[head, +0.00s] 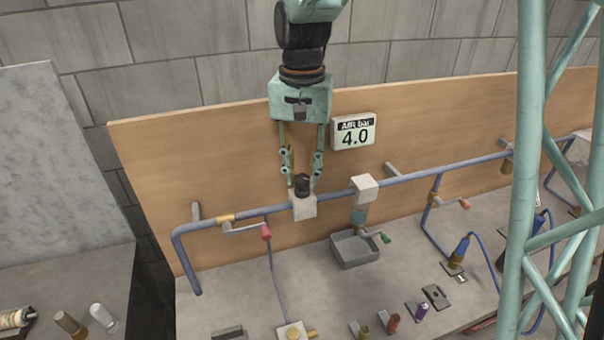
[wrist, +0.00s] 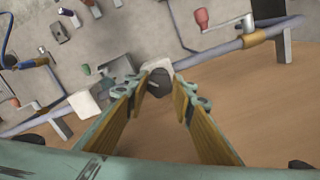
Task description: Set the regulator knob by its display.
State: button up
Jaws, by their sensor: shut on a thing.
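The regulator knob (head: 302,183) is a small dark cylinder on top of a white block (head: 303,207) on the blue pipe. My gripper (head: 302,187) points down over it, with one finger on each side, shut on the knob. In the wrist view the dark knob (wrist: 159,83) shows between the two fingertips, with a pale mark on its face. The display (head: 354,132) is mounted on the wooden board to the right of my gripper and reads "AIR bar 4.0".
The blue pipe (head: 415,173) runs along the wooden board (head: 240,130). A red-handled valve (head: 265,232) is left of the knob. A second white block (head: 364,188), a green-handled valve (head: 385,238) and a grey basin (head: 352,250) are to the right. Small parts lie on the bench in front.

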aim_at(302, 178)
jog(key=o, duration=0.9)
jog(key=shift+r, duration=0.1)
jog(key=shift+r, duration=5.95)
